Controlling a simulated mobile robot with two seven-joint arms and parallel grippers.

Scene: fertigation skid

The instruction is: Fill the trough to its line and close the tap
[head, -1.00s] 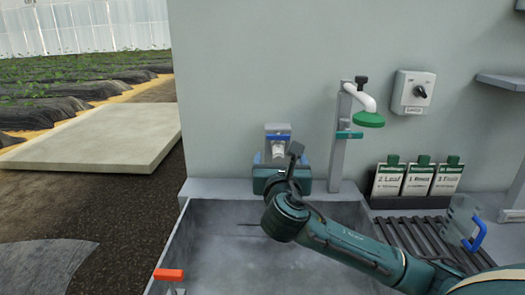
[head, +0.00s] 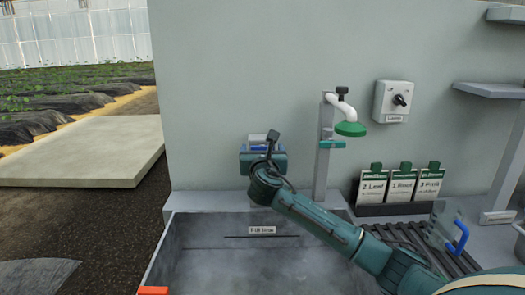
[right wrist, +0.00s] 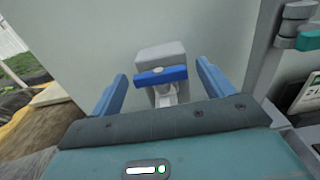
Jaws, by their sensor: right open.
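The trough (head: 205,270) is a grey basin at the lower middle of the head view. A dark line (head: 260,237) runs along its back wall under a small white label (head: 262,230). I cannot make out any water in it. The tap (right wrist: 160,52), a grey block with a blue lever bar (right wrist: 161,76) and a pale spout below, is on the wall above the trough. My right gripper (right wrist: 160,83) is open, its two blue fingers on either side of the tap, apparently not touching it. In the head view, my right gripper (head: 263,150) hides most of the tap. My left gripper is out of view.
A green shower head (head: 350,129) on a post stands right of the tap. A switch box (head: 391,101) is on the wall. An orange handle (head: 153,290) is at the trough's front left.

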